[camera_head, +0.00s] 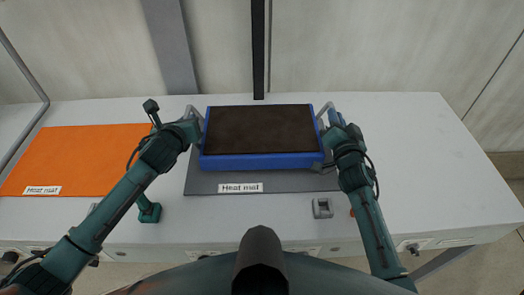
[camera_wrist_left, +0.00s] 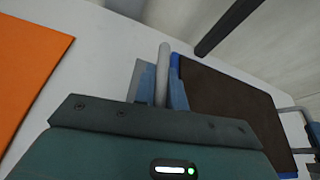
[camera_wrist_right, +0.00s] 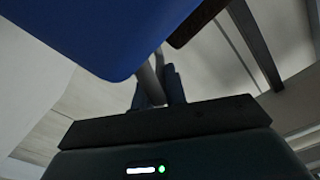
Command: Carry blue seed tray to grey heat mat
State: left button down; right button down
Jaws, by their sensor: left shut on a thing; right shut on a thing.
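The blue seed tray (camera_head: 262,161), filled with dark soil, is over the grey heat mat (camera_head: 290,182) in the head view. The mat shows in front of the tray and at its sides; I cannot tell whether the tray touches it. My left gripper (camera_head: 197,121) is shut on the tray's left handle (camera_wrist_left: 163,72), a grey bar between the fingers in the left wrist view. My right gripper (camera_head: 329,126) is shut on the right handle (camera_wrist_right: 151,82). The tray's blue surface (camera_wrist_right: 90,30) fills the upper left of the right wrist view.
An orange mat (camera_head: 75,155), also labelled "Heat mat", lies at the left of the white bench (camera_head: 430,160). A green fixture (camera_head: 149,211) stands at the front left. The bench's right side is clear.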

jog(key=shift+d, duration=0.1)
